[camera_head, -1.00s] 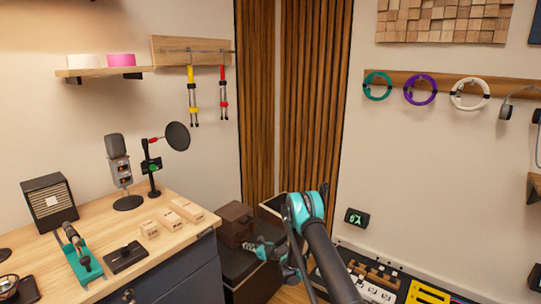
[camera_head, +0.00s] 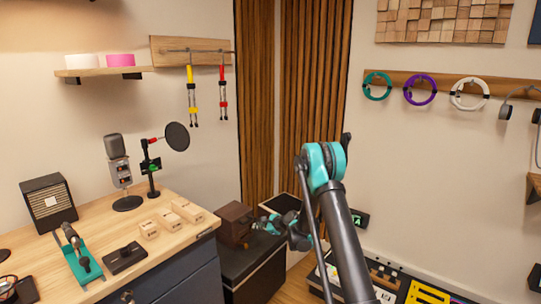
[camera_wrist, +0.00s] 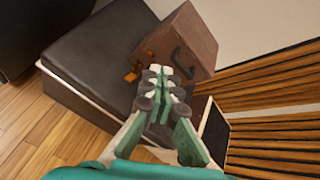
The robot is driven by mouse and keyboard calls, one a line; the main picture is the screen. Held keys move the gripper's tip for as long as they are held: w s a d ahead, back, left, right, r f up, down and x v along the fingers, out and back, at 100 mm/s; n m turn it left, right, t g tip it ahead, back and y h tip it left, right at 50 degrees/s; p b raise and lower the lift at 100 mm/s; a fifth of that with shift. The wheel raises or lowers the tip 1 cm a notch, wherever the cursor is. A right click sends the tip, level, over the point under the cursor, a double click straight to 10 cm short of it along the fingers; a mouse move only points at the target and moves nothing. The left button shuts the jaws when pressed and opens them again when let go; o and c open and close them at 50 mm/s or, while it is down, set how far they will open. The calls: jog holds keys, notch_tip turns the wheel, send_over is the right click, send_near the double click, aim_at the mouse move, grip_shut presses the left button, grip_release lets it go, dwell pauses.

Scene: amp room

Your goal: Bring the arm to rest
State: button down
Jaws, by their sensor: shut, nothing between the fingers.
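My gripper (camera_head: 260,225) is at the end of my teal and grey arm, near the corner of the room. In the wrist view my gripper (camera_wrist: 158,78) has its fingers together with nothing between them. It appears over a dark, flat-topped chest (camera_wrist: 95,60), in front of a brown wooden box (camera_wrist: 190,40) with a dark handle. In the head view the brown box (camera_head: 234,222) stands on the dark chest (camera_head: 240,270), just left of my gripper. I cannot tell the exact gap between my fingers and the box.
A wooden desk (camera_head: 95,238) at left holds a microphone (camera_head: 118,160), a speaker (camera_head: 48,203), small wooden blocks (camera_head: 165,220) and a teal stand (camera_head: 78,262). Mixing gear (camera_head: 385,275) lies at lower right. Coloured rings (camera_head: 420,90) hang on the right wall. Some wooden floor (camera_wrist: 50,135) is bare.

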jog(key=s+d+r+n+g+h, duration=0.1)
jog(key=s+d+r+n+h, duration=0.1)
jog(key=s+d+r+n, duration=0.55)
jog(key=s+d+r+n+g+h, duration=0.1)
jog(key=s+d+r+n+h, duration=0.1)
jog(key=s+d+r, duration=0.65)
jog(key=s+d+f+n+h, duration=0.1)
jog(key=s+d+n, duration=0.3)
jog(key=s, duration=1.1)
jog(key=s+d+f+n+g+h, duration=0.1)
jog(key=s+d+n+h, duration=0.3)
jog(key=s, duration=1.2)
jog(key=shift+s+d+n+g, duration=0.2)
jog(key=shift+d+n+g, duration=0.1)
jog(key=shift+d+n, duration=0.3)
